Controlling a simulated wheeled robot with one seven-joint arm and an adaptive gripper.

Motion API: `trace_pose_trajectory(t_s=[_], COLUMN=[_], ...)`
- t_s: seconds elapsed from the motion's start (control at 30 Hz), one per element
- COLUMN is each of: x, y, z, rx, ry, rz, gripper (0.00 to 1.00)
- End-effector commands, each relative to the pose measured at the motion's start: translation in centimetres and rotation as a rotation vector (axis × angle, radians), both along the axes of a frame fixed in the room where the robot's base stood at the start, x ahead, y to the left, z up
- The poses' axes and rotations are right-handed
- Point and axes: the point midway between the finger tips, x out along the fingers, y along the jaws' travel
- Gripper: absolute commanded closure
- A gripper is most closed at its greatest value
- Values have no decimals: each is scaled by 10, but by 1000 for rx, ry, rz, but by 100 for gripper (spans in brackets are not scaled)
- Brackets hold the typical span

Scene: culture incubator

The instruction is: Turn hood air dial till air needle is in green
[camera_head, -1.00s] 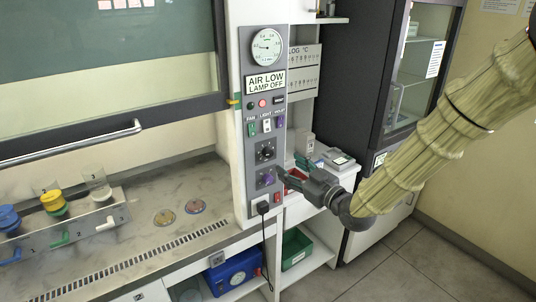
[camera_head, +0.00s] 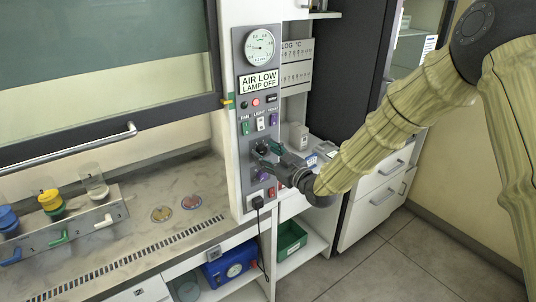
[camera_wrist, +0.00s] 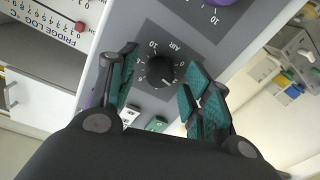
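The black air dial (camera_wrist: 160,70) sits on the grey hood panel (camera_wrist: 262,22), with "AIR" and numbers around it in the wrist view. My gripper (camera_wrist: 158,62) is open, its green-padded fingers on either side of the dial with gaps between; I cannot tell whether either touches. In the head view, my gripper (camera_head: 264,150) is at the panel and partly hides the dial. The round white air gauge (camera_head: 259,46) is at the panel top; its needle and any green band are too small to read. The sign (camera_head: 259,82) below reads "AIR LOW LAMP OFF".
A purple knob (camera_head: 262,174) lies just below the dial. Fan, light and third switches (camera_head: 261,124) and a red lamp (camera_head: 256,102) lie above. A plug with a black cord (camera_head: 258,202) is lower down. The hood sash handle (camera_head: 70,150) is at the left.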

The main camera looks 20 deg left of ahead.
Motion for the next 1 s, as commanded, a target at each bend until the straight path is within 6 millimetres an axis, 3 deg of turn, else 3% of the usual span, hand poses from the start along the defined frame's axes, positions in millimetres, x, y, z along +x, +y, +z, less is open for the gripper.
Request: trace_pose_trajectory(t_s=[0.03,0.23,0.67,1.0], x=[0,0,0,1], y=[0,0,-1,-1], z=[0,0,-2,-3], rx=[0,0,46,212], ry=[0,0,57,263], rz=[0,-1,-2,-1], gripper=[61,96,96,96])
